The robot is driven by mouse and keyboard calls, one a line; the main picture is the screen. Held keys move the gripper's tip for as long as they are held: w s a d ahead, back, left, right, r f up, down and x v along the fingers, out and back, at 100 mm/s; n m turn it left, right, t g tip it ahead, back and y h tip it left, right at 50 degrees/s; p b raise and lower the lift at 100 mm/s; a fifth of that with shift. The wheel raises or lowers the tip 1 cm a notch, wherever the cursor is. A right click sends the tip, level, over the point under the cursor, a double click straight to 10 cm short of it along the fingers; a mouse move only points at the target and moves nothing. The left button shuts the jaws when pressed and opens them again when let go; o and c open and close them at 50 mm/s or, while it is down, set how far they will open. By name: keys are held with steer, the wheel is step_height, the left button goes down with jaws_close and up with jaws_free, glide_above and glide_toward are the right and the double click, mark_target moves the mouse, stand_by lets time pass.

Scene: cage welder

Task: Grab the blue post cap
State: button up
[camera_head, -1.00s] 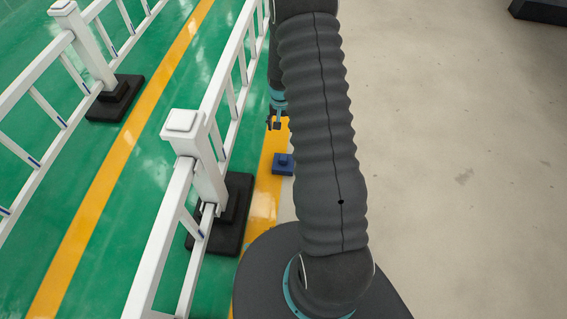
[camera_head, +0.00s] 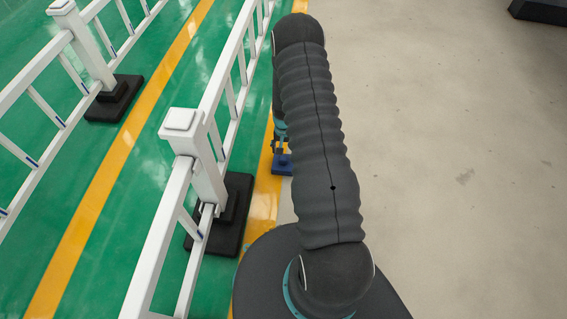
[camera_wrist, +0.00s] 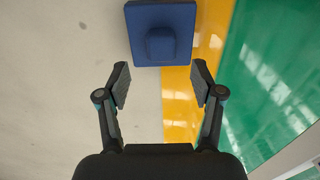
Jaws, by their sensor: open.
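The blue post cap (camera_head: 281,166) lies on the floor on the yellow line, partly hidden by my arm and gripper in the head view. In the wrist view the blue post cap (camera_wrist: 161,40) shows as a flat square plate with a smaller raised block in its middle, at the top of the picture. My gripper (camera_wrist: 160,80) is open, its two fingers apart and empty. The cap lies just beyond the fingertips, centred between them. In the head view my gripper (camera_head: 279,148) is just above the cap, mostly hidden by the arm.
A white railing (camera_head: 208,165) with a black foot (camera_head: 235,215) stands close to the left of the cap. A second white railing (camera_head: 90,50) stands further left on the green floor (camera_head: 120,220).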

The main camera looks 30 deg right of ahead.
mark_target(283, 157)
steer(key=f, duration=0.4)
steer(key=shift+s+a, duration=0.3)
steer(key=shift+f, duration=0.55)
steer(key=c, duration=1.3)
steer(key=shift+o, duration=0.2)
steer(key=shift+r, duration=0.1)
